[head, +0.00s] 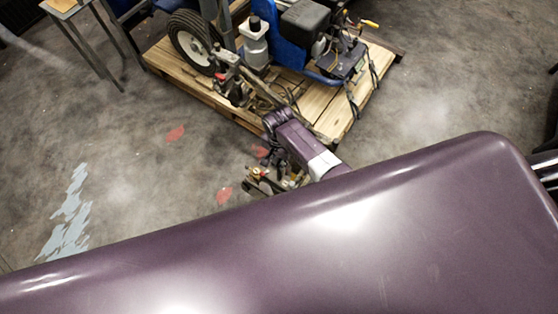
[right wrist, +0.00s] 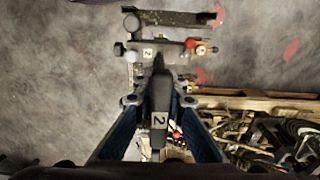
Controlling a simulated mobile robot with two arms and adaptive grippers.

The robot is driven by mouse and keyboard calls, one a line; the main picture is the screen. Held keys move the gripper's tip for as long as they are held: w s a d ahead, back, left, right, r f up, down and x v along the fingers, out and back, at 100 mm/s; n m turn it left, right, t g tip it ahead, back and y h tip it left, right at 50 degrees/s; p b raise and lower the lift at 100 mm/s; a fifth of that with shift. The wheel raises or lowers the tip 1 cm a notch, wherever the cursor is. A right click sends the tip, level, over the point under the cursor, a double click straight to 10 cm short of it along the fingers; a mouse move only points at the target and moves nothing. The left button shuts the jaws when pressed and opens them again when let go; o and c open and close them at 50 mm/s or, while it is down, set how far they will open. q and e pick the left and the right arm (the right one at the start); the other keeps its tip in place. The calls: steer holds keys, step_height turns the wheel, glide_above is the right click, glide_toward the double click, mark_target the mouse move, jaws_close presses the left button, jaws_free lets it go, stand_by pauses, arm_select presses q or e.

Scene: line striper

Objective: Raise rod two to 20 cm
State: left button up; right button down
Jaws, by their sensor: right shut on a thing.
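Rod two, a dark upright bar marked with a white label "2" (right wrist: 158,120), stands in the middle of the right wrist view. My right gripper (right wrist: 160,101) has a blue finger on each side of it and is shut on it. In the head view the bracket area (head: 265,183) shows partly behind my purple arm, and the rod itself cannot be made out. My left gripper is not in view.
The striper machine, with a blue frame (head: 287,45) and a black wheel (head: 192,42), stands on a wooden pallet (head: 350,110). A small table (head: 62,5) is at the upper left. Concrete floor with red marks (head: 175,133) is open to the left.

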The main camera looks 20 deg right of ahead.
steer(key=c, duration=2.1)
jaws_free()
steer(key=shift+w+r, duration=0.15)
steer(key=shift+r, duration=0.1)
steer(key=shift+o, duration=0.7)
steer(key=shift+f, duration=0.1)
step_height(320, 180, up, 12)
steer(key=shift+r, duration=0.1)
